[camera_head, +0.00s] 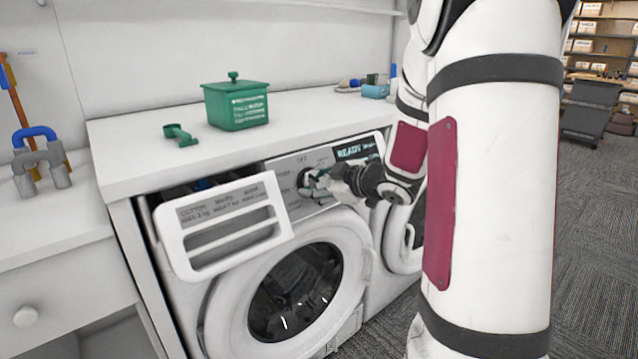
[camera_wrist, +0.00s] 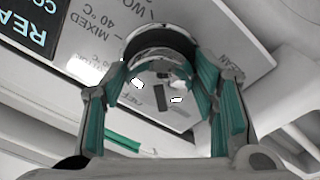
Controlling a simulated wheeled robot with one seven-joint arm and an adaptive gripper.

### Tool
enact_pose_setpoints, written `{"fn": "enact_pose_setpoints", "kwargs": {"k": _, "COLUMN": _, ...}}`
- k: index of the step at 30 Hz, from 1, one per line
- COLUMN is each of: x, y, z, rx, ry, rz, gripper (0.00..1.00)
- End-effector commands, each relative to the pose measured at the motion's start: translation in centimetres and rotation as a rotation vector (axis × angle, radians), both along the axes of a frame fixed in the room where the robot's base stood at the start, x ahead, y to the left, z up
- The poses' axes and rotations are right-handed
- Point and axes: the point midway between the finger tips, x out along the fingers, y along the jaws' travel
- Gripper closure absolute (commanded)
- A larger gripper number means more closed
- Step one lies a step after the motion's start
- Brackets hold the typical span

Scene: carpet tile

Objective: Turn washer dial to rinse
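The washer (camera_head: 234,295) stands under the white counter, with a round glass door in front. Its dial (camera_head: 303,179) is on the grey control panel (camera_head: 286,166), left of a dark display reading "READY" (camera_head: 358,149). My gripper (camera_head: 322,176) is at the dial. In the wrist view, the shiny metal dial (camera_wrist: 160,62) lies between the teal-padded fingers of my gripper (camera_wrist: 160,88). The fingers are close to its two sides; I cannot tell whether both touch. "MIXED 40 °C" shows on the panel. "OFF" is printed above the dial in the head view. The rinse mark is not readable.
The detergent drawer (camera_head: 228,224) is pulled out left of the dial. A green lidded box (camera_head: 236,104) and a small green object (camera_head: 180,134) are on the counter (camera_head: 150,145). A second machine (camera_head: 402,235) stands to the right. Open carpet (camera_head: 597,235) lies at the far right.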

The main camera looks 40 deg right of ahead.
Motion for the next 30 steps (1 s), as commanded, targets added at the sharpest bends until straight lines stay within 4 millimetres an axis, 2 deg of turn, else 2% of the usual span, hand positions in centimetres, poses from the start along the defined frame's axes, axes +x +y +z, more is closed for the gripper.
{"fn": "enact_pose_setpoints", "kwargs": {"k": 10, "x": 0.0, "y": 0.0, "z": 0.0, "rx": 0.0, "ry": -0.001, "rz": -0.001, "gripper": 0.3}}
{"fn": "enact_pose_setpoints", "kwargs": {"k": 14, "x": -0.6, "y": -0.1, "z": 0.3, "rx": -0.001, "ry": -0.001, "rz": -0.002, "gripper": 0.3}}
{"fn": "enact_pose_setpoints", "kwargs": {"k": 17, "x": -1.9, "y": -0.2, "z": 0.9, "rx": -0.001, "ry": -0.002, "rz": -0.004, "gripper": 0.3}}
{"fn": "enact_pose_setpoints", "kwargs": {"k": 24, "x": -6.5, "y": -0.4, "z": 2.6, "rx": -0.001, "ry": -0.003, "rz": -0.004, "gripper": 0.3}}
{"fn": "enact_pose_setpoints", "kwargs": {"k": 30, "x": -9.6, "y": -0.6, "z": 3.8, "rx": -0.002, "ry": -0.002, "rz": -0.002, "gripper": 0.3}}
